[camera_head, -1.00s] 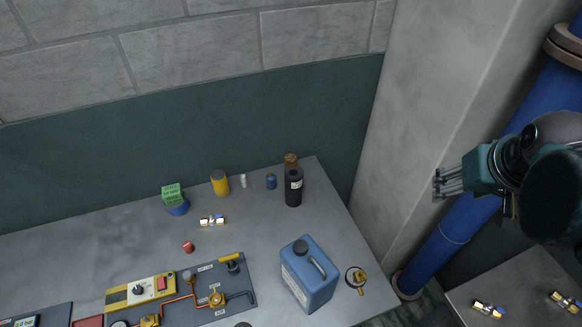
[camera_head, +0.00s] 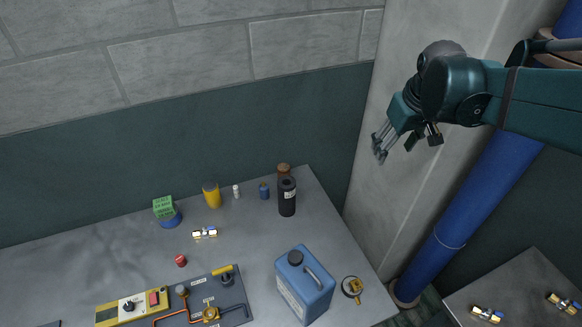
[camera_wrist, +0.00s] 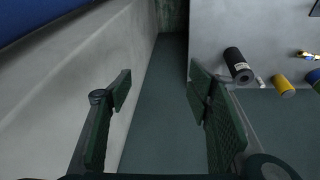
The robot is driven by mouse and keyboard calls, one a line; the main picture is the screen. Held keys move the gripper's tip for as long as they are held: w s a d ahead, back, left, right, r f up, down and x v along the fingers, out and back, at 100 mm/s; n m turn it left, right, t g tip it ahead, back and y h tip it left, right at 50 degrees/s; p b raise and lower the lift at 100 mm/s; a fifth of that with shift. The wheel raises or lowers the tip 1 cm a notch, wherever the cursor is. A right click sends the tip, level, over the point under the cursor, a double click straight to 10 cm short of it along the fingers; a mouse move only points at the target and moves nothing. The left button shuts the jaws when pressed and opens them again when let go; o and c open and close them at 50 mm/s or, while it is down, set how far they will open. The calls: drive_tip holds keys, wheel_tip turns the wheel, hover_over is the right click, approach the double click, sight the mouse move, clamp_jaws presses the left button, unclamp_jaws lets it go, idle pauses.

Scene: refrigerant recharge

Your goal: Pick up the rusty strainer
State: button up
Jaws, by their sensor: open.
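My gripper (camera_head: 393,147) is open and empty, up in front of the pale pillar, to the right of and above the brown piece. In the wrist view my open fingers (camera_wrist: 160,90) have nothing between them. The black bottle (camera_wrist: 236,62) lies beyond the right finger there; I cannot make out the brown piece.
A blue jug (camera_head: 305,286) and a brass fitting (camera_head: 352,288) are at the bench's right. The pillar (camera_head: 395,200) and blue pipe (camera_head: 470,205) rise at right.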

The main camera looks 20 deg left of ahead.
drive_tip(key=w+a+f+n+g, duration=0.1)
drive_tip(key=w+a+f, duration=0.1)
drive_tip(key=a, duration=0.2)
drive_tip(key=w+a+f+n, duration=0.1)
drive_tip(key=w+a+f, duration=0.1)
drive_tip(key=w+a, duration=0.15)
drive_tip(key=n+g+h+b, duration=0.1)
drive_tip(key=n+g+b, duration=0.15)
drive_tip(key=n, duration=0.35)
approach(283, 166)
drive_tip(key=f, duration=0.5)
drive_tip(key=shift+d+f+p, duration=0.2)
drive_tip(key=shift+d+p, duration=0.1)
drive_tip(key=shift+p, duration=0.05)
drive_tip(key=shift+a+f, duration=0.35)
drive_tip(key=shift+f, duration=0.05)
drive_tip(key=shift+f, duration=1.3)
drive_tip(key=shift+s+d+f, duration=0.1)
drive_tip(key=shift+f, duration=1.2)
drive_tip(key=shift+s+d+f, duration=0.1)
drive_tip(key=shift+f, duration=1.2)
